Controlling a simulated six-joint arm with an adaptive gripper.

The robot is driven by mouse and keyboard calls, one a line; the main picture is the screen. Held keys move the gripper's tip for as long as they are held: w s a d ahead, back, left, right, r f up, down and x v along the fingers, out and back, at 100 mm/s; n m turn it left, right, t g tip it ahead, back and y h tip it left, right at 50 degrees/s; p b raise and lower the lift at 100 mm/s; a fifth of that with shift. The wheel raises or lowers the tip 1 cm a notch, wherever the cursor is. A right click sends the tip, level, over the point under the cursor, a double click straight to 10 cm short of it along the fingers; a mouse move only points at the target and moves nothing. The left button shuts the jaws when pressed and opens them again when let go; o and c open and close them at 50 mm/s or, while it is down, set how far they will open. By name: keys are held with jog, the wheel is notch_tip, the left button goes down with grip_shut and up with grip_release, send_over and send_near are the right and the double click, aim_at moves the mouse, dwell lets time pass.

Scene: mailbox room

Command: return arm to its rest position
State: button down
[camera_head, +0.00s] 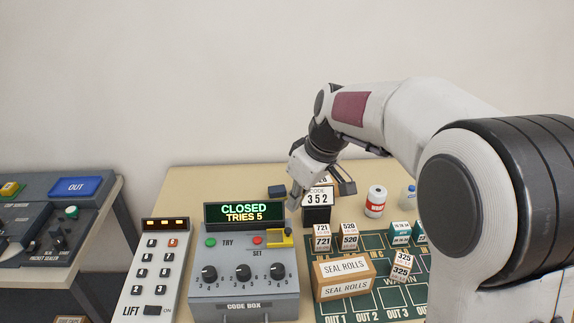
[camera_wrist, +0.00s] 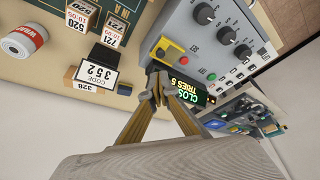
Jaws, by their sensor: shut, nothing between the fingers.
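My gripper (camera_head: 296,192) hangs over the table (camera_head: 190,182), behind the grey code box and just left of the code card. In the wrist view my gripper (camera_wrist: 157,92) has its fingertips together with nothing between them, in front of the code box. My white and black arm reaches in from the right of the head view, raised and bent over the table. The code box (camera_head: 243,285) has a lit display (camera_head: 243,215) reading "CLOSED TRIES 5". The code card (camera_head: 317,197) reads "352". I cannot tell from these views whether the fingertips touch anything.
A keypad panel (camera_head: 153,268) stands left of the code box, and a packet sealer (camera_head: 40,225) is farther left. A seal rolls box (camera_head: 343,282), several numbered blocks, a white-and-red roll (camera_head: 375,201) and a bottle (camera_head: 408,196) are to the right. Space above the table is free.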

jog(key=shift+m, duration=0.3)
jog(key=s+d+r+m+t+h, duration=0.1)
jog(key=s+d+m, duration=0.1)
jog(key=s, duration=0.8)
jog(key=s+d+r+m+t+h, duration=0.1)
jog(key=s+d+m, duration=0.2)
jog(key=s, duration=0.7)
jog(key=s+d+r+m, duration=0.1)
jog(key=s+d+m, duration=0.2)
jog(key=s+d, duration=0.3)
jog(key=shift+s+t+h, duration=0.4)
jog(key=shift+s, duration=2)
jog(key=c, duration=2.8)
grip_release()
